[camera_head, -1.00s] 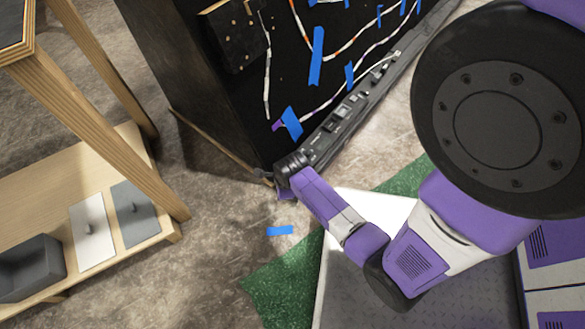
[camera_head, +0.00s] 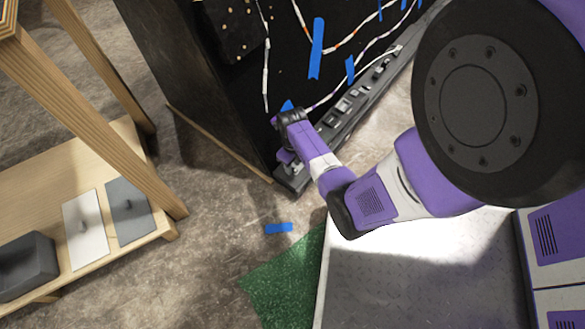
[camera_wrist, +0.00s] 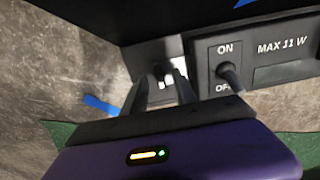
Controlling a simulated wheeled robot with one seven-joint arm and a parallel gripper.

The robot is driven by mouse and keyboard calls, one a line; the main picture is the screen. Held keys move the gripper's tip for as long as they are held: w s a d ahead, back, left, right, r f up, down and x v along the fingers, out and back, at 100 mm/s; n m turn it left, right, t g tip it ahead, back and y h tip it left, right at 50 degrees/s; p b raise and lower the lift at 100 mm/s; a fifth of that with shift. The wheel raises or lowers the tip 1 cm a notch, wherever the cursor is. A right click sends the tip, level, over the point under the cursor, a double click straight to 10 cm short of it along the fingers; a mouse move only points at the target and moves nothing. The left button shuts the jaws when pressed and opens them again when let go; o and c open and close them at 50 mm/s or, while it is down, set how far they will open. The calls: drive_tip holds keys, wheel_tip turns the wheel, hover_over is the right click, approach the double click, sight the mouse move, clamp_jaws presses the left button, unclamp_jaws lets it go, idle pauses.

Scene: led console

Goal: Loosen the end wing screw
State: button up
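The end wing screw (camera_wrist: 163,72) shows in the wrist view as a small, pale metallic shape at the end of the dark console strip (camera_head: 345,110). It is partly hidden by my fingers and its wings are not clear. My gripper (camera_wrist: 160,78) is open, its two dark fingers apart with the screw between or just beyond their tips. I cannot tell whether they touch it. In the head view my gripper (camera_head: 287,160) is at the strip's near end, mostly hidden by my wrist.
A switch (camera_wrist: 230,70) marked ON and OFF stands close right of my fingers, beside a "MAX 11 W" label. The black panel (camera_head: 235,110) with wires and blue tape rises behind. A wooden bench (camera_head: 100,240) stands left. Blue tape (camera_head: 279,228) lies on the floor.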

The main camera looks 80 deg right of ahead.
drive_tip(key=shift+f, duration=0.5)
clamp_jaws()
